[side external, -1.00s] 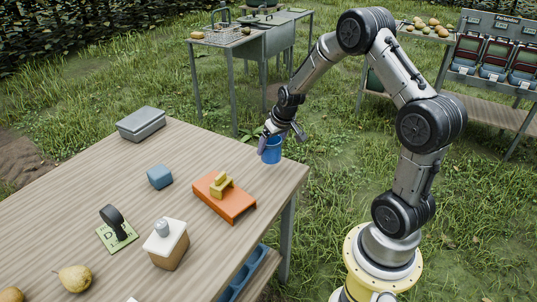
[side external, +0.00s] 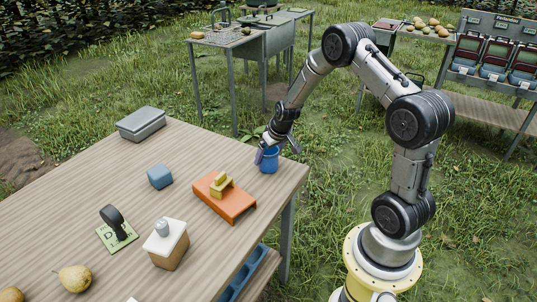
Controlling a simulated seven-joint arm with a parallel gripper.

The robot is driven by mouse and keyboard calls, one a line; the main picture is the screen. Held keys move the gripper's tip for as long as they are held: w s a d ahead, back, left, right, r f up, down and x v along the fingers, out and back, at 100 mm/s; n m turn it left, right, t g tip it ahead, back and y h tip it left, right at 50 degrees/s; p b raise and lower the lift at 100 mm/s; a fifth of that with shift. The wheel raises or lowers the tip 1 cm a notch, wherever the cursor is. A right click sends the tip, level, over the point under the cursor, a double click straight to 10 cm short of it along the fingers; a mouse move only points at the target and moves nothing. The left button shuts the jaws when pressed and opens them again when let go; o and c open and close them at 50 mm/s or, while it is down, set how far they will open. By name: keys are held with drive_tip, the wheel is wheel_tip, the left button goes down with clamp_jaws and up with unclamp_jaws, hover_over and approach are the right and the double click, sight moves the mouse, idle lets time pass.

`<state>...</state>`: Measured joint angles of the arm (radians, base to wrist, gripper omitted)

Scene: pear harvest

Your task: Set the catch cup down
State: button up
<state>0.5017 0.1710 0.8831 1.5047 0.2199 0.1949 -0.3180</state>
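The blue catch cup (side external: 268,161) is upright at the table's far right corner in the side external view. My gripper (side external: 268,150) is above and around its upper part, pointing down. A purplish fingertip lies against the cup's left side, and the gripper appears shut on the cup. The far finger contact is hidden. The cup's base is at or very close to the wooden tabletop (side external: 75,200); I cannot tell whether it touches.
An orange block with yellow pieces (side external: 225,198) lies just in front of the cup. Bare tabletop lies between the cup and grey box.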

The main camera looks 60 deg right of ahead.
drive_tip(key=shift+o, duration=0.2)
drive_tip(key=shift+s+r, duration=0.15)
drive_tip(key=shift+r, duration=0.4)
drive_tip(key=s+a+r+n, duration=0.1)
drive_tip(key=s+a+r, duration=0.45)
drive_tip(key=r, duration=0.45)
drive_tip(key=s+a+r+n, duration=0.1)
drive_tip(key=s+a+r, duration=0.3)
drive_tip(key=a+r, duration=0.5)
drive_tip(key=s+a+r+n+y, duration=0.1)
drive_tip(key=s+a+r, duration=0.1)
drive_tip(key=s, duration=0.6)
drive_tip(key=s+a+r+n+t, duration=0.1)
drive_tip(key=s+a+r, duration=0.2)
drive_tip(key=s+a, duration=0.2)
drive_tip(key=s, duration=0.3)
drive_tip(key=shift+a+y, duration=0.25)
drive_tip(key=shift+y, duration=0.15)
drive_tip(key=shift+r, duration=0.1)
